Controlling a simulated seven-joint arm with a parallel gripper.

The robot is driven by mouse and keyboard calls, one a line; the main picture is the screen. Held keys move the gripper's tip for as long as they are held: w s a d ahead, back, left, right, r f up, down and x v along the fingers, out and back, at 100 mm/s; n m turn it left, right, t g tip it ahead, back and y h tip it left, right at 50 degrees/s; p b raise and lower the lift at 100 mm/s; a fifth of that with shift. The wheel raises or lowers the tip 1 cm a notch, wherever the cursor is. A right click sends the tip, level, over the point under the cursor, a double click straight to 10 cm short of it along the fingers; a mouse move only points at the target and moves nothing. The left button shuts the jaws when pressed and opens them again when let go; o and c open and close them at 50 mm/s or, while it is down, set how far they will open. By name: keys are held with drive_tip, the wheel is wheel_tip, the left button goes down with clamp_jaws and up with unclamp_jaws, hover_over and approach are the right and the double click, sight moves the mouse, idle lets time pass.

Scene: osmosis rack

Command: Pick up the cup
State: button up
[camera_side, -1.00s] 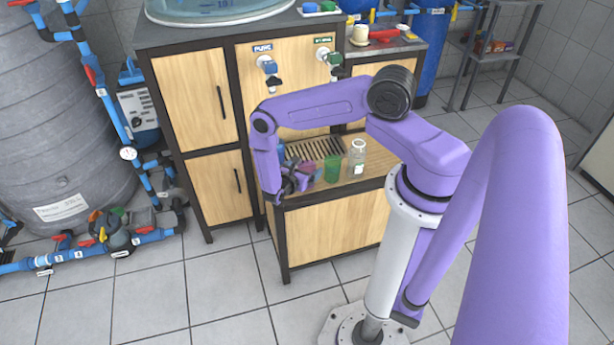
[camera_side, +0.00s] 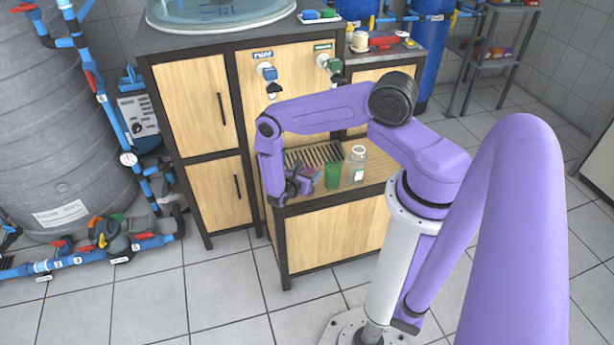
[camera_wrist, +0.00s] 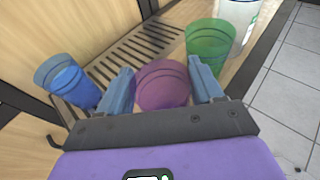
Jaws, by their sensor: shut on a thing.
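A magenta cup (camera_wrist: 163,86) stands between the two blue-grey fingers of my gripper (camera_wrist: 163,92) in the wrist view, with a finger against each side. My gripper is shut on it. In the side view my gripper (camera_side: 306,181) is low at the left front of the wooden counter, and the cup shows only as a small magenta patch, mostly hidden by the fingers. I cannot tell whether the cup is touching the counter. A blue cup (camera_wrist: 67,82) stands left of my gripper and a green cup (camera_wrist: 209,44) right of it in the wrist view.
The green cup (camera_side: 333,172) and a clear jar (camera_side: 357,164) stand close to the right on the counter (camera_side: 378,177). A slotted drain grille (camera_side: 316,153) lies behind. A blue tap (camera_side: 268,73) and a green tap (camera_side: 332,64) project from the cabinet above.

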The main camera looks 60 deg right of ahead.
drive_tip(key=shift+r, duration=0.45)
drive_tip(key=s+a+r, duration=0.4)
drive_tip(key=s+r, duration=0.2)
drive_tip(key=r, duration=0.2)
drive_tip(key=s+a+r, duration=0.4)
drive_tip(key=s+r, duration=0.2)
drive_tip(key=r, duration=0.3)
drive_tip(key=w+d+f, duration=0.4)
drive_tip(key=w+d, duration=0.6)
drive_tip(key=d, duration=0.1)
drive_tip(key=w+d+r+t, duration=0.1)
drive_tip(key=d+r, duration=0.1)
drive_tip(key=d, duration=0.7)
drive_tip(key=w+d+r, duration=0.1)
drive_tip(key=w+d, duration=0.1)
drive_tip(key=d, duration=0.7)
drive_tip(key=shift+n, duration=0.4)
drive_tip(key=f, duration=1.6)
drive_tip(key=shift+s+a+f, duration=0.15)
drive_tip(key=shift+a+f, duration=0.1)
drive_tip(key=shift+f, duration=0.1)
